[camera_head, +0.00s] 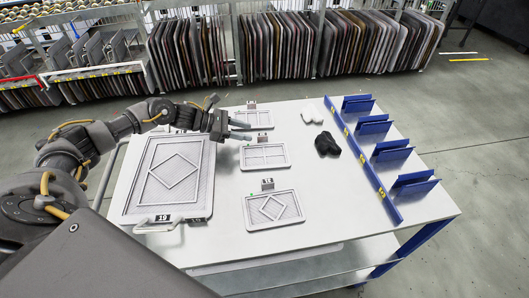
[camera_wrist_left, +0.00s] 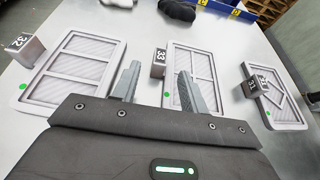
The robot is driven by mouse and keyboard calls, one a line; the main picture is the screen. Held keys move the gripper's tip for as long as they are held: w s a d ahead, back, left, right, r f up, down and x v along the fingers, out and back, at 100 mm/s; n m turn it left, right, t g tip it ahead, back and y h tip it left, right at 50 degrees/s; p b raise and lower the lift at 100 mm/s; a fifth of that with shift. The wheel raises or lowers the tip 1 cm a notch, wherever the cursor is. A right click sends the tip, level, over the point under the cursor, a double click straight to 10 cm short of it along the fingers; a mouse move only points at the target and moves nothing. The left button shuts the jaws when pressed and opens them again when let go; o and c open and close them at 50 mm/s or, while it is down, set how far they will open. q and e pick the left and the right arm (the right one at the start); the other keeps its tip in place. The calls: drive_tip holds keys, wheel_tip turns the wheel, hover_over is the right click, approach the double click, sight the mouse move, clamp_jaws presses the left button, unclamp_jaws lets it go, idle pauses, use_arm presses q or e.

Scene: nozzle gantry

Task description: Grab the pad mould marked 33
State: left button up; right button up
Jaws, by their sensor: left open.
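The pad mould marked 33 (camera_wrist_left: 194,72) is a pale grey frame with crossbars, lying flat in the middle of the left wrist view. Its upright tag (camera_wrist_left: 158,63) shows between my left fingertips and beyond them. In the head view this pad (camera_head: 264,155) is the middle of three small ones. My left gripper (camera_head: 240,130) is open and empty, just left of the tag, pointing right. It also shows in the left wrist view (camera_wrist_left: 158,88); one finger overlaps part of the pad. My right gripper is not in view.
Pad 32 (camera_head: 256,119) lies on the far side and pad 31 (camera_head: 273,209) on the near side. A large pad (camera_head: 175,175) lies left, under my arm. White (camera_head: 312,112) and black (camera_head: 327,145) items lie right, before a blue rack (camera_head: 364,160). The white table (camera_head: 330,195) is otherwise mostly clear.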

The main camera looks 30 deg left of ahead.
sight(260, 134)
use_arm(q)
drive_tip(key=shift+w+d+f, duration=0.15)
drive_tip(key=shift+w+d, duration=0.05)
drive_tip(key=shift+d, duration=0.2)
drive_tip(key=x, duration=0.5)
drive_tip(key=shift+w+d+f, duration=0.1)
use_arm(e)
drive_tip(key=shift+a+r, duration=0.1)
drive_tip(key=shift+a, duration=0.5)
use_arm(q)
clamp_jaws()
